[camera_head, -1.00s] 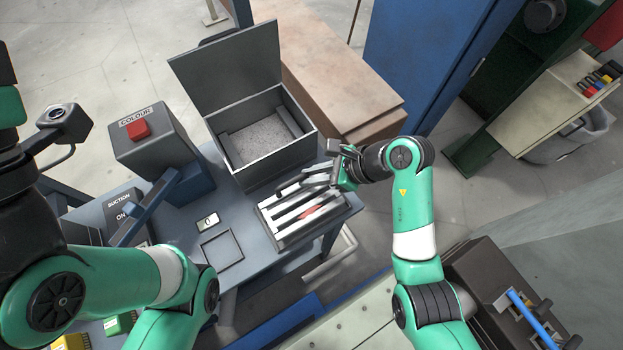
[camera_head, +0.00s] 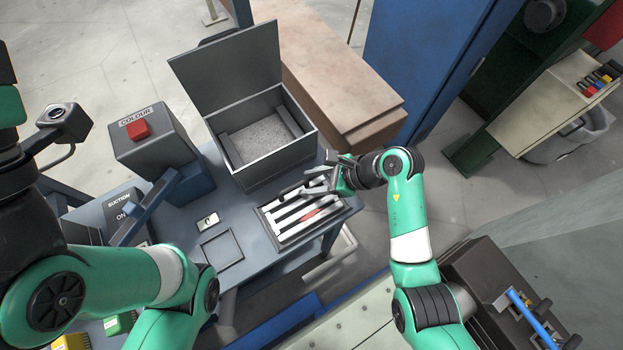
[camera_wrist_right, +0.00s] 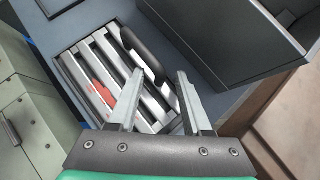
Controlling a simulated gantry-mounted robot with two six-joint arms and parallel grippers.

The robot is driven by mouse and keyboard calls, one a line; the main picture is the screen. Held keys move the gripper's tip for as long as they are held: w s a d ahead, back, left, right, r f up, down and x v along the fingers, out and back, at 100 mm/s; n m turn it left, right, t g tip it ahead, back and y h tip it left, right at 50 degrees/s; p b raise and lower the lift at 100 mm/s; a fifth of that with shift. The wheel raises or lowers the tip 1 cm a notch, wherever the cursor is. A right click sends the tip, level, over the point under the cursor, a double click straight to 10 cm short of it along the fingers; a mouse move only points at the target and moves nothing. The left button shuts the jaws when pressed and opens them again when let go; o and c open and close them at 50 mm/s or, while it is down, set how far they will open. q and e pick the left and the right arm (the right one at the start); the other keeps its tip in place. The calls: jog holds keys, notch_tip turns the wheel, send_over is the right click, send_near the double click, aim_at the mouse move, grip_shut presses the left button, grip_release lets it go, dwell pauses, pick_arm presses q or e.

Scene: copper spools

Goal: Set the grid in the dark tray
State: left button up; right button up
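The grid (camera_head: 290,222) is a set of pale parallel bars with a black handle (camera_wrist_right: 139,48) along one side. It lies within the rim of the shallow dark tray (camera_head: 268,230) at the table's right end. In the right wrist view the bars (camera_wrist_right: 118,67) look roughly level with the rim; I cannot tell if every edge is seated. A red piece (camera_wrist_right: 101,90) shows between the bars. My right gripper (camera_head: 325,180) is just above the tray's far right side. Its fingers (camera_wrist_right: 158,85) are apart, near the handle's end. My left gripper is out of view.
An open grey box (camera_head: 262,140) with a raised lid stands close behind the tray. A box with a red button (camera_head: 137,129) stands left on the blue table. A square outline (camera_head: 221,250) beside the tray is empty.

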jog(key=shift+d+r, duration=0.1)
jog(key=shift+r, duration=0.35)
jog(key=v, duration=1.1)
jog(key=shift+d+r, duration=0.2)
jog(key=shift+d, duration=0.05)
jog(key=shift+s, duration=0.1)
